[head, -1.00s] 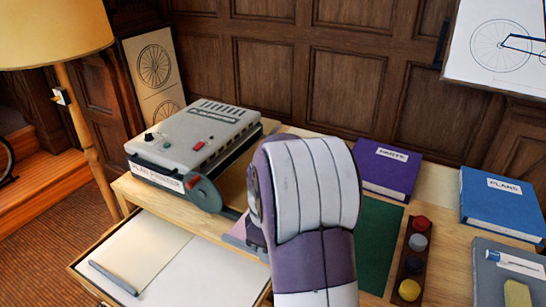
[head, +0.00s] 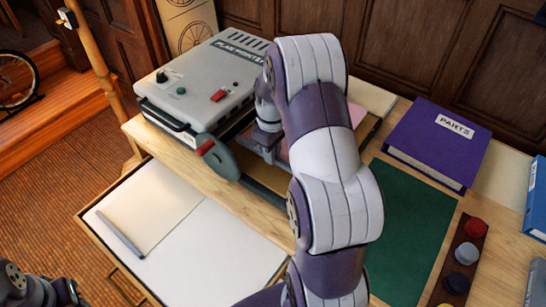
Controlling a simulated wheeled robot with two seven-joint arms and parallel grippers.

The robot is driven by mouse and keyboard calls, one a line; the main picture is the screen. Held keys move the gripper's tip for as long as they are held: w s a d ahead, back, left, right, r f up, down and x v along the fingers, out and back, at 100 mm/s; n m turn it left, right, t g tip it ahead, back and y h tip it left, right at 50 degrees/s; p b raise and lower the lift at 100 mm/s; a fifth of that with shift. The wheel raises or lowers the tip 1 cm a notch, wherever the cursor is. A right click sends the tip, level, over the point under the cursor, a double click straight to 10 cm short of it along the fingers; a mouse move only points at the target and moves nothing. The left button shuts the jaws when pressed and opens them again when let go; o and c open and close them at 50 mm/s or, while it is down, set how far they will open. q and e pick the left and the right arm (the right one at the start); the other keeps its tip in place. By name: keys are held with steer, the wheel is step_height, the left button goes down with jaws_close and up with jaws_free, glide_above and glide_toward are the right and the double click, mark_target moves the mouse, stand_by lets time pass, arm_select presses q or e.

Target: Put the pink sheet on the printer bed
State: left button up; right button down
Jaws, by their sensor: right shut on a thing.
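The pink sheet (head: 357,115) shows as a small patch to the right of my right arm. The rest is mostly hidden behind the arm. My right gripper (head: 268,152) is shut on the sheet near its left side, at the dark-edged printer bed (head: 262,192). The sheet appears over the bed, but I cannot tell whether it touches it. The grey plan printer (head: 200,85) stands left of the gripper, with a round grey wheel and red handle at its front. Part of my left arm shows at the bottom left; its gripper is out of view.
A green mat (head: 410,225) lies right of my arm, with a purple parts binder (head: 438,142) behind it. A rack of round coloured pots (head: 465,254) stands at the right. An open drawer (head: 205,245) with paper and a pen is at the front left.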

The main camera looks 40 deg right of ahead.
mark_target(271, 170)
steer(key=shift+w+a+f, duration=0.1)
steer(key=shift+w+f, duration=0.1)
steer(key=shift+w, duration=0.05)
step_height(271, 170, down, 4)
steer(key=shift+s+a+r, duration=0.1)
steer(key=shift+r, duration=0.05)
steer(key=shift+f, duration=0.2)
steer(key=c, duration=1.1)
jaws_free()
